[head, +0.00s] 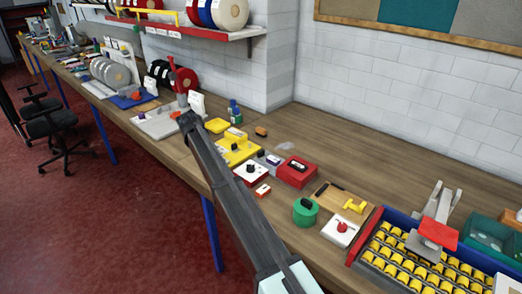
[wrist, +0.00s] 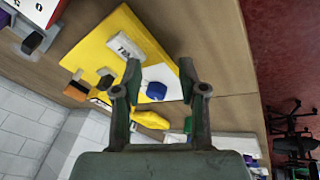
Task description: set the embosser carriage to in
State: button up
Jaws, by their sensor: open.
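My gripper (wrist: 162,75) is open and empty, its two fingers apart above a yellow device. This yellow device (wrist: 95,35) has a white labelled block (wrist: 124,47), a blue knob (wrist: 155,90) on a white plate, and a dark knob (wrist: 105,81). The blue knob shows between the fingertips; I cannot tell whether they touch it. In the head view the yellow device (head: 240,155) is on the bench, partly behind my arm. No readable label names the embosser, so I cannot confirm that this device is it, nor tell its carriage position.
A white box with a black knob (head: 250,172) and a red box (head: 297,172) stand close to the yellow device. A green round container (head: 305,212) and a tray of yellow pieces (head: 357,261) are farther right. Bare bench (head: 345,140) lies towards the wall.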

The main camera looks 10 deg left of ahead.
jog(key=w+d+r+m+g+p, duration=0.1)
jog(key=w+d+r+m+g, duration=0.1)
jog(key=w+d+r+m, duration=0.55)
jog(key=m+g+y+p, duration=0.1)
jog(key=m+g+y, duration=0.1)
jog(key=m, duration=0.2)
send_near(262, 150)
jog(key=f+p, duration=0.2)
jog(key=f, duration=0.3)
jog(key=f+p, duration=0.3)
jog(key=f, duration=0.2)
jog(key=shift+w+a, duration=0.1)
jog(key=shift+a, duration=0.1)
grip_shut()
